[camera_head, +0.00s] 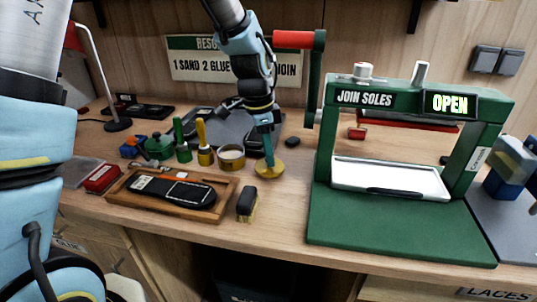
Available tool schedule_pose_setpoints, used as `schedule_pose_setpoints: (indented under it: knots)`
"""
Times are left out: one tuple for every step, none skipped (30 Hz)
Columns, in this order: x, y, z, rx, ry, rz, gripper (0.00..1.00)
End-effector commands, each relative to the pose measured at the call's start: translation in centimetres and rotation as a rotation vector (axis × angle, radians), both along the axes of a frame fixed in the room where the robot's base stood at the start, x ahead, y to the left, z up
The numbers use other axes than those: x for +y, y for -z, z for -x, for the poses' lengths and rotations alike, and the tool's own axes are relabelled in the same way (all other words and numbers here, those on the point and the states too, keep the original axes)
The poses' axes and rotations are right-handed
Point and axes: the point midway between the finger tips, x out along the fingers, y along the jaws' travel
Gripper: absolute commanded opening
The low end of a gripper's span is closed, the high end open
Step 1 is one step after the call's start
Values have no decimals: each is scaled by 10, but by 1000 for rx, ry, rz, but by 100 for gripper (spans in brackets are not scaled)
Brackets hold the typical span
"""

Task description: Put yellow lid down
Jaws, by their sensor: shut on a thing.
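The yellow lid (270,171) is a flat round disc at the middle of the bench, just right of a round open tin (231,158) with a yellowish band. My gripper (268,160) points straight down and is shut on the middle of the lid. The lid looks level and very close to the wooden bench top; I cannot tell whether it touches. The fingertips are small in this view.
A wooden tray (228,203) with dark soles lies front left, and a black brush (246,204) stands right of it. Yellow-handled (202,136) and green-handled (179,133) pots stand behind. A green press (400,222) reading "OPEN" fills the right.

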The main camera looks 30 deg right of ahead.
Motion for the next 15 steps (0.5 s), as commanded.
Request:
schedule_pose_setpoints:
  knots:
    - [0,6,1,2,0,-3,0]
    - [0,8,1,1,1,-2,0]
    - [0,10,1,0,1,-1,0]
    - [0,11,0,0,1,0,0]
    - [0,12,0,0,1,0,0]
    - [0,12,0,-1,1,0,0]
    - [0,12,0,-1,0,0,0]
    - [0,12,0,-1,0,0,0]
    - [0,12,0,-1,0,0,0]
    - [0,12,0,-1,0,0,0]
    - [0,12,0,-1,0,0,0]
    - [0,13,0,-1,0,0,0]
    - [0,14,0,-1,0,0,0]
    - [0,15,0,-1,0,0,0]
    - [0,16,0,-1,-1,0,0]
